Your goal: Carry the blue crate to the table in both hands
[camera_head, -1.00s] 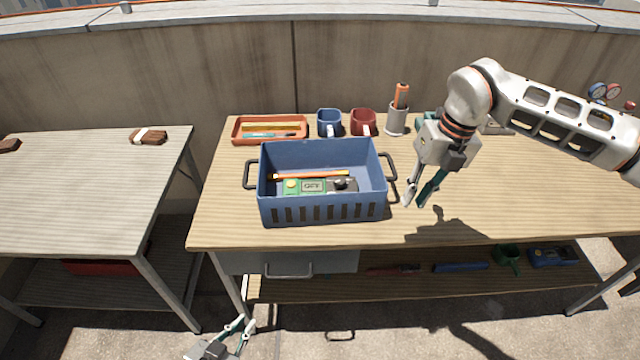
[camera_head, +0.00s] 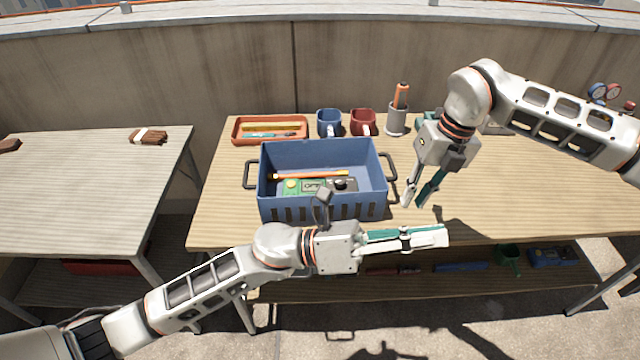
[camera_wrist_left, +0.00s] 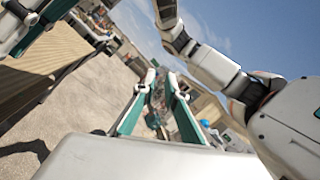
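The blue crate (camera_head: 320,150) stands upright on the wooden table (camera_head: 540,200), with a dark handle on each side. Inside lie a long orange stick (camera_head: 320,174) and a green device (camera_head: 300,186). My right gripper (camera_head: 414,204) is open and empty, just right of the crate's right handle (camera_head: 389,168), apart from it. My left gripper (camera_head: 445,236) reaches across in front of the crate, pointing right. In the left wrist view my left gripper (camera_wrist_left: 160,78) has its fingers apart with nothing between them.
A grey table (camera_head: 90,180) stands at the left, with a brown bundle (camera_head: 148,137) at its back and its front part clear.

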